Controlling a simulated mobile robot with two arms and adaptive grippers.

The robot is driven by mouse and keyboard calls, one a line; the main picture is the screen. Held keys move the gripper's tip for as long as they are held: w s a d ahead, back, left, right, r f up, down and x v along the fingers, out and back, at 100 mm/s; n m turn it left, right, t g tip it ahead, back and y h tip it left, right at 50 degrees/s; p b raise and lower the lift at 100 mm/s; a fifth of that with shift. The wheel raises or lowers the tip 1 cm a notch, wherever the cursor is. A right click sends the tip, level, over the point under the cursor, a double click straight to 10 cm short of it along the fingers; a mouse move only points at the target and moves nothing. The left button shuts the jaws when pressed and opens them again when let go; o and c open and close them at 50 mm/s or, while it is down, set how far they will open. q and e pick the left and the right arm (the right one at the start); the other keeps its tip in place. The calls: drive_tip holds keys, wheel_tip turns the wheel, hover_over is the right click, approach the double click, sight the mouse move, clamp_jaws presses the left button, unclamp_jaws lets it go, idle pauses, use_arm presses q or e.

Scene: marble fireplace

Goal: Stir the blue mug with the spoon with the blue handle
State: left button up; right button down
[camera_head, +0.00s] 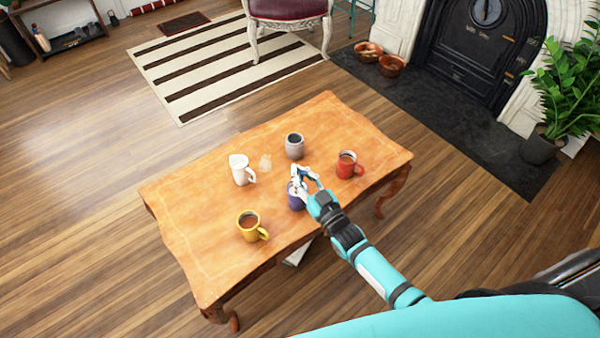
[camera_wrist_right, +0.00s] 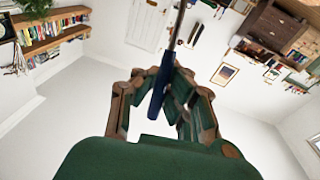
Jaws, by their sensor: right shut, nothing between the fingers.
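The blue mug (camera_head: 296,199) stands on the wooden table, partly hidden by my right gripper (camera_head: 303,177). That gripper is over the mug, and its fingers are shut. In the right wrist view, the spoon's dark blue handle (camera_wrist_right: 158,95) shows in front of the right gripper (camera_wrist_right: 165,85), and its thin metal shaft runs up out of the frame. I cannot make out the spoon in the head view, nor whether its tip is in the mug. My left gripper is not in view.
The wooden table (camera_head: 205,210) also carries a white mug (camera_head: 241,172), a grey cup (camera_head: 294,146), a red mug (camera_head: 347,165) and a yellow mug (camera_head: 248,228). A chair (camera_head: 288,10) stands beyond it. The table's left part is clear.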

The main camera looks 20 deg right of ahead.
drive_tip(key=shift+r+p, duration=1.95)
drive_tip(key=shift+r, duration=0.15)
drive_tip(key=shift+f, duration=0.1)
